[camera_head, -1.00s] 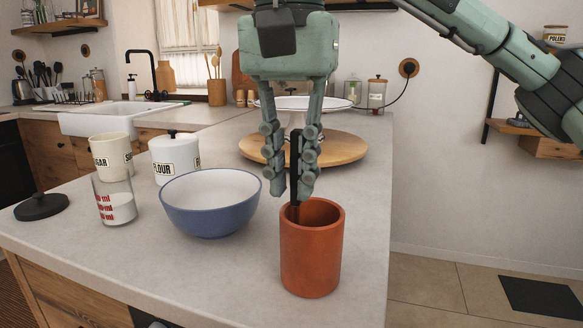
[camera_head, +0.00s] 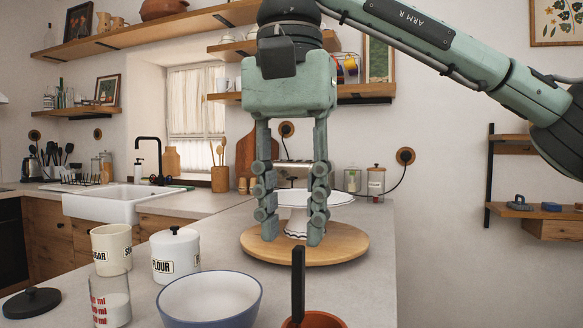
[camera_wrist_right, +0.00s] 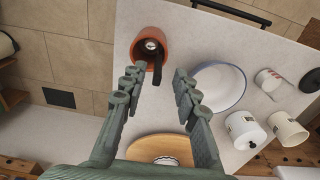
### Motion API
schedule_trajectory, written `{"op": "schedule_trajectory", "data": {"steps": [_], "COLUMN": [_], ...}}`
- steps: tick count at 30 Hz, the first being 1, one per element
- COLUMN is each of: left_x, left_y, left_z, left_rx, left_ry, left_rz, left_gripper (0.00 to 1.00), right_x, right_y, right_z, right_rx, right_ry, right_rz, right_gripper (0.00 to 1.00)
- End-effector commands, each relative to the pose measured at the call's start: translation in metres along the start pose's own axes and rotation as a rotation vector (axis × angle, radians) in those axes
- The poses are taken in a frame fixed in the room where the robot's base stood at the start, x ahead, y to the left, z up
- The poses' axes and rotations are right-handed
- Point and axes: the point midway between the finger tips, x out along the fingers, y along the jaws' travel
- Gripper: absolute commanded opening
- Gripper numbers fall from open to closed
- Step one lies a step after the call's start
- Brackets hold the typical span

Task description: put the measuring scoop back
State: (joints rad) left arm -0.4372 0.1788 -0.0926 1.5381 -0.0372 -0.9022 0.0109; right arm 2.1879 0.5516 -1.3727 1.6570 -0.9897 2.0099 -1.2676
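The measuring scoop (camera_head: 298,282) stands in the terracotta pot (camera_head: 322,321), its long dark handle sticking up above the rim. The pot is cut off by the bottom edge of the head view. In the right wrist view the pot (camera_wrist_right: 137,46) shows whole, with the scoop's pale bowl inside and its handle (camera_wrist_right: 157,73) leaning over the rim. My right gripper (camera_head: 290,228) points down with its fingers spread apart. It is empty and above the scoop handle, apart from it. My left gripper is not in view.
A blue bowl (camera_head: 210,305), a glass measuring cup (camera_head: 110,302), a flour canister (camera_head: 175,258) and a sugar canister (camera_head: 111,247) stand left of the pot. A round wooden board (camera_head: 345,250) with a white cake stand (camera_head: 318,199) is behind. The counter's right edge is close.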

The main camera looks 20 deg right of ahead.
Motion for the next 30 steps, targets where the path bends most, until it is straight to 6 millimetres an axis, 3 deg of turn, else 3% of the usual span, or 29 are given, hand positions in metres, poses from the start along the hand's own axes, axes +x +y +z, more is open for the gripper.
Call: {"op": "schedule_trajectory", "data": {"steps": [3,9,30], "left_x": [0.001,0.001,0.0], "left_y": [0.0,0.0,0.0], "left_z": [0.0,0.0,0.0], "left_rx": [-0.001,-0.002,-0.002], "left_ry": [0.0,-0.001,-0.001], "left_rz": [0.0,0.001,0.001], "left_gripper": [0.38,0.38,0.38], "right_x": [-0.02,-0.036,-0.038], "right_y": [0.0,0.0,0.0], "right_z": [0.0,0.0,0.0], "right_rx": [0.002,0.001,0.0], "right_ry": [0.003,0.002,0.0], "right_rz": [-0.001,-0.001,0.0], "right_gripper": [0.3,0.3,0.3]}}
